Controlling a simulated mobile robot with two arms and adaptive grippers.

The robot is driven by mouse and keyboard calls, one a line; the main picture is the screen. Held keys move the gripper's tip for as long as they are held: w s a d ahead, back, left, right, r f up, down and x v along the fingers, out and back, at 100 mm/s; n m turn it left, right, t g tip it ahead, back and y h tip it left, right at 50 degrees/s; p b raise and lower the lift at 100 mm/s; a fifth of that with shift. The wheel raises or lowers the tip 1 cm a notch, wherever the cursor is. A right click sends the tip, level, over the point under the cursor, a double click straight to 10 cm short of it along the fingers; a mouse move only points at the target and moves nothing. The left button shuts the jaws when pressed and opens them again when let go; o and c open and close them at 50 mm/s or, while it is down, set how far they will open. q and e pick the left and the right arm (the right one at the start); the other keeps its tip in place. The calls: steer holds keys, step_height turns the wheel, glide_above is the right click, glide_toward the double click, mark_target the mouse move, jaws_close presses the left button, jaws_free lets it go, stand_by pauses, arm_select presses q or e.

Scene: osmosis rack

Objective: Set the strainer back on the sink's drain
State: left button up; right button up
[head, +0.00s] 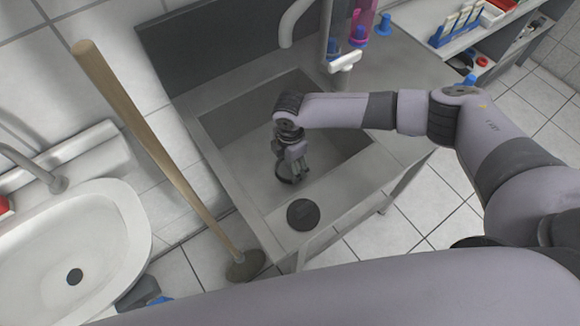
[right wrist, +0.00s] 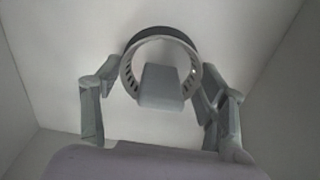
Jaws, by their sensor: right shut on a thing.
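My right gripper (head: 291,165) reaches down into the grey sink basin (head: 240,160) and is shut on the strainer. The strainer (head: 286,179) shows in the head view as a dark ring low at the fingertips, close to the basin floor. In the right wrist view the strainer (right wrist: 188,58) is a round rim with small slots, between the fingers (right wrist: 160,85). A grey block covers part of its middle. I cannot tell whether it touches the floor. The drain is not visible; the gripper and strainer may hide it. My left gripper is out of view.
A black round disc (head: 303,214) lies on the sink's front rim. A faucet (head: 291,28) and bottles (head: 362,20) stand behind the basin. A wooden-handled plunger (head: 160,150) leans left, beside a white washbasin (head: 75,240). A shelf with a rack (head: 455,25) is at upper right.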

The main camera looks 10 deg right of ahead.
steer(key=shift+f, duration=0.1)
steer(key=shift+c, duration=0.5)
steer(key=o, duration=1.3)
steer(key=shift+c, duration=0.2)
step_height(320, 180, up, 12)
steer(key=shift+r+b, duration=0.1)
steer(key=shift+b, duration=0.3)
